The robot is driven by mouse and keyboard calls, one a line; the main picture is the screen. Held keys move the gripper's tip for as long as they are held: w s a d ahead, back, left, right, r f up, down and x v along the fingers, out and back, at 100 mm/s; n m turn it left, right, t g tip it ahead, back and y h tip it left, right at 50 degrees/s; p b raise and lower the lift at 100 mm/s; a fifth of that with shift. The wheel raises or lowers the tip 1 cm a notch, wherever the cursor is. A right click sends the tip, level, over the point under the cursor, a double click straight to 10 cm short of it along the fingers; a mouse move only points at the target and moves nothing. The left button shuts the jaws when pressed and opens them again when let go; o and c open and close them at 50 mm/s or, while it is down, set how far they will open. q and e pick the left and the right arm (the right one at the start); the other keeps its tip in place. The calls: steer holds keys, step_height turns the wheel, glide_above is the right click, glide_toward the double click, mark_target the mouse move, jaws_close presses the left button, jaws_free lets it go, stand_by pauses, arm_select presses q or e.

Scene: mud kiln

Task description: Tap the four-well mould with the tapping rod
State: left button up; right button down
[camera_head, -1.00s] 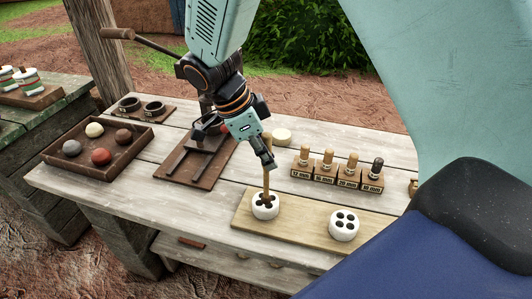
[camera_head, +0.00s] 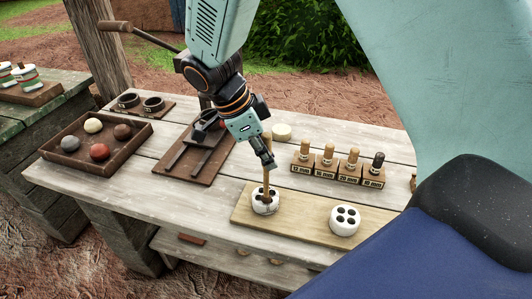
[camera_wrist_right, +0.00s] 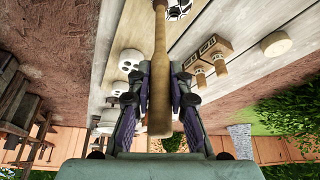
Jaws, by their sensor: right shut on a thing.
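My right gripper (camera_head: 265,164) is shut on the wooden tapping rod (camera_head: 266,184), which stands about upright. The rod's lower end is at a white round mould (camera_head: 257,208) on the left of a pale board; I cannot tell whether it touches. The rod hides part of that mould's top, so its wells cannot be counted. A second white mould (camera_head: 345,228), with four dark wells showing, stands at the board's right. In the wrist view the rod (camera_wrist_right: 158,50) runs up between the fingers (camera_wrist_right: 160,88). My left gripper is not in view.
The pale board (camera_head: 305,215) lies along the table's front. Behind it stand several labelled stamps in wooden blocks (camera_head: 345,177). A brown tray (camera_head: 67,160) of coloured balls is at left, beside a dark wooden press (camera_head: 180,168). A cream disc (camera_head: 281,131) lies behind the gripper.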

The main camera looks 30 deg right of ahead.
mark_target(268, 135)
steer(key=shift+s+f, duration=0.15)
steer(key=shift+f, duration=0.05)
steer(key=shift+w+r+p, duration=0.25)
steer(key=shift+r+p, duration=0.65)
steer(key=shift+r, duration=0.1)
steer(key=shift+s+r+p, duration=0.15)
steer(key=shift+r+p, duration=0.8)
steer(key=shift+r, duration=0.35)
steer(key=shift+r+p, duration=0.6)
steer(key=shift+r, duration=0.1)
